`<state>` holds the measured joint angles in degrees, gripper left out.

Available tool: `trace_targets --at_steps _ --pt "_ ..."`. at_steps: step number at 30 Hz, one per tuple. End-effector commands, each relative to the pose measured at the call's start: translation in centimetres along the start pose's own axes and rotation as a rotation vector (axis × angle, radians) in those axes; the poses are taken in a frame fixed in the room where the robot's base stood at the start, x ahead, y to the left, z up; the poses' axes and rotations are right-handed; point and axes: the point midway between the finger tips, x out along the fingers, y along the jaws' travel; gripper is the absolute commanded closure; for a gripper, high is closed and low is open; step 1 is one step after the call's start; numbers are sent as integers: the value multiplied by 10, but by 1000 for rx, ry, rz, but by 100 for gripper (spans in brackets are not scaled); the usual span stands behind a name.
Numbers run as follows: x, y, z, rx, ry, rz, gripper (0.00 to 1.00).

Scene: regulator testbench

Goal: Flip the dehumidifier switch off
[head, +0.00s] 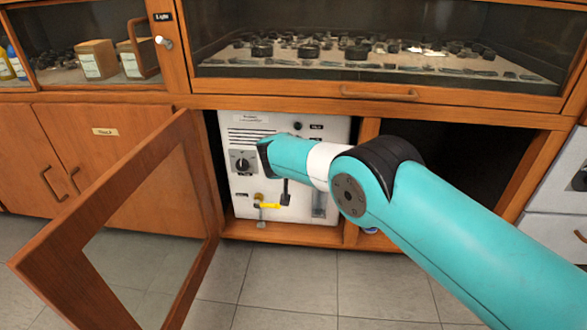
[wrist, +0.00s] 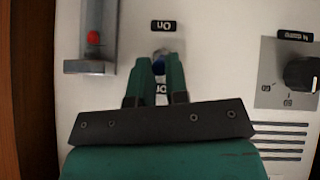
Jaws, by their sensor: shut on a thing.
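The dehumidifier (head: 270,135) is a white panelled unit inside the open cabinet. Its switch (wrist: 160,62) shows in the wrist view as a small metal and blue part between the "On" label (wrist: 163,27) and a partly covered "Off" label (wrist: 161,88). The wrist view is upside down. My gripper (wrist: 161,61) has its two green fingers closed around the switch, from the "Off" label's side. Which way the lever points is hard to tell, as the fingers hide part of it. In the head view my arm covers the switch.
A dial (head: 242,162) and a yellow-handled valve (head: 267,206) sit left of my wrist. A flowmeter with a red ball (wrist: 94,37) is close beside the switch. The wooden door (head: 190,185) stands open at left. A glass case (head: 380,90) is above.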

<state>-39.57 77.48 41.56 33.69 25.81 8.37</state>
Motion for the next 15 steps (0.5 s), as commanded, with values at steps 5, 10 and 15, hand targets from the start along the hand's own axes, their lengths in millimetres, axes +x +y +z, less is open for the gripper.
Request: trace_targets --at_steps 5,10,15 --pt "0 0 2 -3 -15 -1 100" --pt "1 0 2 -3 -15 0 100" --pt "1 0 2 -2 -15 0 69"
